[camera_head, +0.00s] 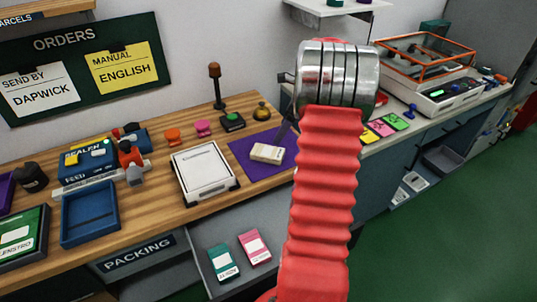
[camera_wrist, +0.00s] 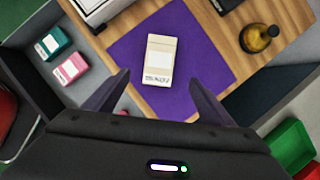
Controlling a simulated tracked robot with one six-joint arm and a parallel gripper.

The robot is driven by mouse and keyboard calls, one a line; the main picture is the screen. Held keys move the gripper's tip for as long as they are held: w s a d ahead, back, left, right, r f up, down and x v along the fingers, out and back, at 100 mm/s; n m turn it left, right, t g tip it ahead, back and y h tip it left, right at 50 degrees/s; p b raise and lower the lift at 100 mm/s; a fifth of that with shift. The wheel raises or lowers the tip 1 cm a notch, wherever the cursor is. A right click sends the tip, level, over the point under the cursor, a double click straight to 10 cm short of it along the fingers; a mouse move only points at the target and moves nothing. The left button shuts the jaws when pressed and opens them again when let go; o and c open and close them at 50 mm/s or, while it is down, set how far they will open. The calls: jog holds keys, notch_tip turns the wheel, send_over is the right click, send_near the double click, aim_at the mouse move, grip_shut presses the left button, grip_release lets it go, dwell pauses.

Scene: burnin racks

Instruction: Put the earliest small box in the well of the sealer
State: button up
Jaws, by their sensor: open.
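A small cream box (camera_head: 267,153) with a white label lies on the purple mat (camera_head: 243,167). In the wrist view the cream box (camera_wrist: 160,60) is between the two dark fingers of my gripper (camera_wrist: 160,65), which are open and apart from it. A teal small box (camera_head: 223,262) and a pink small box (camera_head: 254,246) lie in the grey open drawer below; their printed labels are too small to read surely. The blue sealer (camera_head: 88,160) stands at the left of the bench, with a blue square tray (camera_head: 90,212) in front of it. My arm hides part of the bench.
A white lidded case (camera_head: 204,170) stands between the sealer and the mat. An orange-framed machine (camera_head: 430,75) is at the right. An orders board (camera_head: 85,65) hangs behind.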

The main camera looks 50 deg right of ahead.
send_over(269, 151)
jog(key=s+d, duration=0.1)
jog(key=s, duration=0.1)
notch_tip(269, 151, down, 7)
jog(key=shift+r, duration=0.2)
jog(key=shift+x, duration=2.6)
jog(key=c, duration=1.3)
jog(key=shift+r, duration=0.1)
notch_tip(269, 151, up, 10)
jog(key=shift+f, duration=0.1)
